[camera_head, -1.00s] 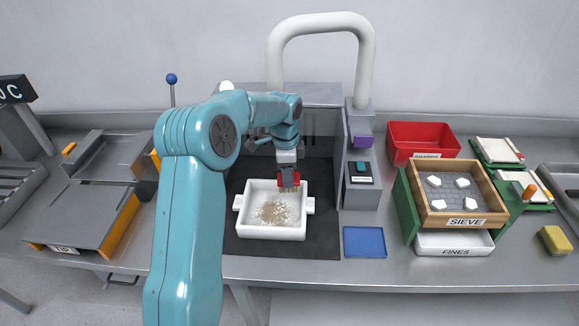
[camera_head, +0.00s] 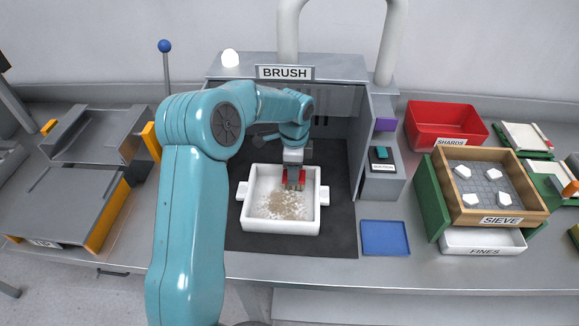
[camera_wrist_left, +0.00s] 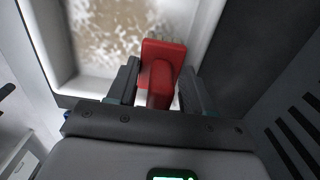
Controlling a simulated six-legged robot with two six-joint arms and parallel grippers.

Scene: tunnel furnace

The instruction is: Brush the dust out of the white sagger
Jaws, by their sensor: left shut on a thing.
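The white sagger (camera_head: 250,224), a square tray with a lug on each side, sits on a dark mat under the hood. Brown and pale dust (camera_head: 281,205) is spread over its floor. My left gripper (camera_head: 293,170) is shut on a red brush (camera_head: 300,176) at the sagger's back right. The bristles point down inside the back wall; whether they touch the dust I cannot tell. In the left wrist view the red brush (camera_wrist_left: 162,60) stands between the two fingers, with the dusty sagger floor (camera_wrist_left: 110,25) beyond it. My right gripper is not in view.
The BRUSH hood (camera_head: 285,73) rises behind the sagger. A blue tray (camera_head: 385,238) lies at its front right. A red SHARDS bin (camera_head: 446,123) and a wooden SIEVE box (camera_head: 530,207) with white pieces stand farther right. A TIP station (camera_head: 62,215) is at left.

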